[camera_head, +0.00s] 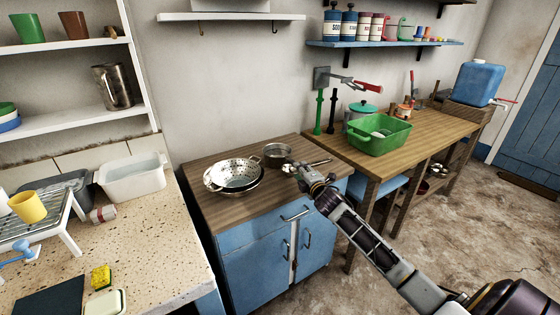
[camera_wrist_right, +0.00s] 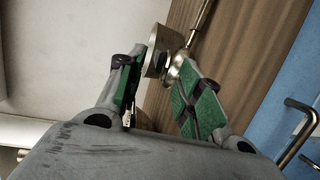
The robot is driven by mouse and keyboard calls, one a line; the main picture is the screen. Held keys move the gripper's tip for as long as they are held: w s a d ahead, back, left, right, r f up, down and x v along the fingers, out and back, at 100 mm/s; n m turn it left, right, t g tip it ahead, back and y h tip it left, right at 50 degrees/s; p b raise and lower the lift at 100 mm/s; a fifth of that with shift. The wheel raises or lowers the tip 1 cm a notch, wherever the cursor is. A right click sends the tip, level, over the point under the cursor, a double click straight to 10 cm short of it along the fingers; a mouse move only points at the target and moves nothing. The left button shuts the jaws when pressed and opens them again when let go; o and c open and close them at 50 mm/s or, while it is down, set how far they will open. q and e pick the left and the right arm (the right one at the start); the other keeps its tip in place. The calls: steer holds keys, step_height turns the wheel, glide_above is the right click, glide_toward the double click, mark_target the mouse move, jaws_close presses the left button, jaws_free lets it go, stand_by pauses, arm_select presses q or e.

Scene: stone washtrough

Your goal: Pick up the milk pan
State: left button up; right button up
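A small dark metal pan (camera_head: 277,153), which looks like the milk pan, stands on the wooden top of the blue cabinet (camera_head: 215,213), just right of a colander. My right gripper (camera_head: 297,171) is over the top's right part, close to the pan's right side. In the right wrist view the fingers of my right gripper (camera_wrist_right: 160,92) are apart. My left gripper is not in view.
The metal colander (camera_head: 234,174) sits close left of the pan. A thin metal utensil (camera_head: 318,162) lies right of it. A higher table with a green basin (camera_head: 380,134) stands to the right. The cabinet top's front left is clear.

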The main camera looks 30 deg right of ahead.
steer(key=shift+x, duration=1.25)
steer(key=shift+r, duration=0.1)
jaws_close()
